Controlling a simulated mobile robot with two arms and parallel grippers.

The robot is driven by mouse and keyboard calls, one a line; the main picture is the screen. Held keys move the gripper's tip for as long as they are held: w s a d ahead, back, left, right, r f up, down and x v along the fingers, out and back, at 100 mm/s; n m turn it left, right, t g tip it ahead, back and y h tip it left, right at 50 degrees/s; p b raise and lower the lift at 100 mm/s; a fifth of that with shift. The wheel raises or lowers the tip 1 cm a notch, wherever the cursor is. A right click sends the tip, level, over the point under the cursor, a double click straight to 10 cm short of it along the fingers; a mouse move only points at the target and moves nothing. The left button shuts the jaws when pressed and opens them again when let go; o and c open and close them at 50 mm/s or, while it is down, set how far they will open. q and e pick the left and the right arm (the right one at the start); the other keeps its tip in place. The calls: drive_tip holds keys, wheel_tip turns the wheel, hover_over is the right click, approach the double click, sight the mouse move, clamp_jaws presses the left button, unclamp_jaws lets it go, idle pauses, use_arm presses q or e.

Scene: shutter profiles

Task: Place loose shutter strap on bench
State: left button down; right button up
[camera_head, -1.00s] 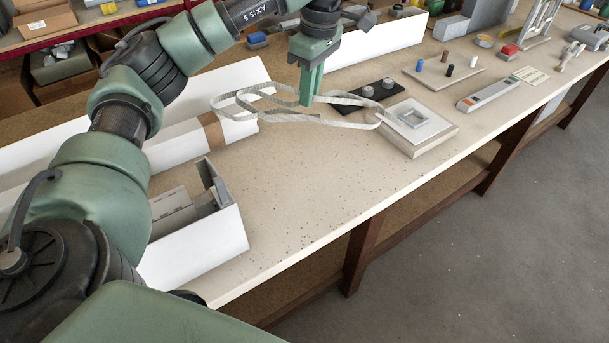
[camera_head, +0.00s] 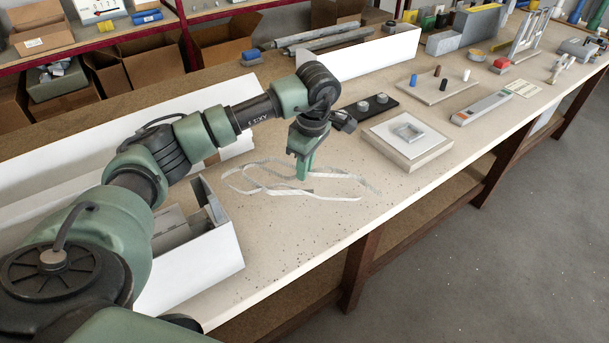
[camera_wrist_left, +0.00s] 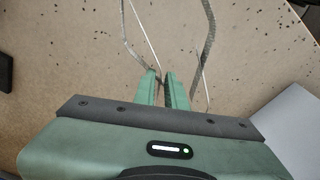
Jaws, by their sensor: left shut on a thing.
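The strap (camera_head: 335,197) is a thin pale grey-white band lying in loose loops. In the head view it spreads to both sides of my left gripper (camera_head: 304,176), low over the bench (camera_head: 290,228). My left gripper points down and is shut on the strap. In the left wrist view the strap (camera_wrist_left: 207,48) runs up in strands from between the green fingers (camera_wrist_left: 167,90), with the speckled bench top behind. I cannot tell whether the loops touch the bench. My right gripper is not in view.
A white open box (camera_head: 222,258) with grey profiles stands left of the strap. The bench's front middle is clear.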

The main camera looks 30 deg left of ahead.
sight(309, 172)
use_arm(q)
wheel_tip(309, 172, down, 3)
drive_tip(key=shift+r, duration=0.15)
drive_tip(key=shift+f, duration=0.3)
drive_tip(key=c, duration=1.5)
unclamp_jaws()
drive_tip(key=shift+o, duration=0.2)
drive_tip(key=r, duration=0.3)
drive_tip(key=d+r+b, duration=0.1)
drive_tip(key=r, duration=0.6)
drive_tip(key=shift+w+d+r+b, duration=0.1)
drive_tip(key=shift+d+r+b, duration=0.05)
drive_tip(key=shift+r+b, duration=0.25)
drive_tip(key=shift+r, duration=0.65)
